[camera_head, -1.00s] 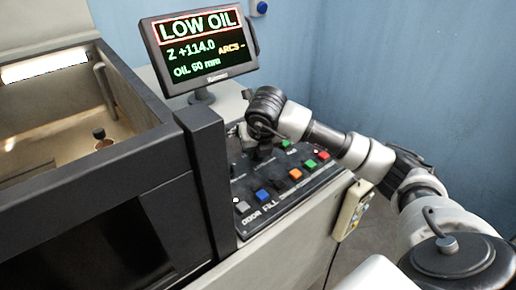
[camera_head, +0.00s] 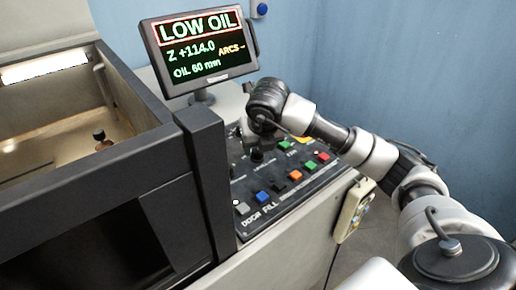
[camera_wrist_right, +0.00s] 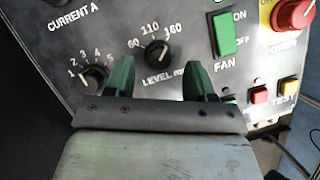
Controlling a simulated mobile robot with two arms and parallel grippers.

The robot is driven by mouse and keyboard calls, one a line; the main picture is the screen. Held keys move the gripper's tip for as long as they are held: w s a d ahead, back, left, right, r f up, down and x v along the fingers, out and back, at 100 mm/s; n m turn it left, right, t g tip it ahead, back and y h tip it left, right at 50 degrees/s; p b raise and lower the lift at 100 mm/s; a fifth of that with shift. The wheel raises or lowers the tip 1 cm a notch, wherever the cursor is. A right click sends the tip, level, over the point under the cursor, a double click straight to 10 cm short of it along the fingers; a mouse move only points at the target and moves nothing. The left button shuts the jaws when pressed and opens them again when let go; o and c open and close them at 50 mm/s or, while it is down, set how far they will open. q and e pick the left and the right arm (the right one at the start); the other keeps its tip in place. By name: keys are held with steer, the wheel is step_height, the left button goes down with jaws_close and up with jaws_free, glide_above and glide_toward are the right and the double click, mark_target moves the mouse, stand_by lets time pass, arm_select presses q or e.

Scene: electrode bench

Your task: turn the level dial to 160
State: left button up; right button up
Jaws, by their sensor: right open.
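The level dial (camera_wrist_right: 157,52) is a round black knob on the dark panel, below the marks 60, 110 and 160 in the right wrist view. Its pointer is too small to read for sure. My right gripper (camera_wrist_right: 158,76) has its two green fingers apart, with the dial seen between and just beyond their tips; nothing is held. In the head view my right gripper's wrist is over the panel's far left part and hides much of it. The screen (camera_head: 200,50) reads LOW OIL, Z +114.0 and OIL 60 mm. My left gripper is out of view.
Another knob (camera_wrist_right: 93,76) marked 1 to 5 is left of the dial. The green fan switch (camera_wrist_right: 225,34), red power knob (camera_wrist_right: 293,14), and red (camera_wrist_right: 259,95) and yellow buttons are to the right. The dark-framed tank (camera_head: 120,165) stands left of the panel.

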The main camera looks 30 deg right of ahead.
steer(key=v, duration=0.8)
steer(key=shift+r, duration=0.15)
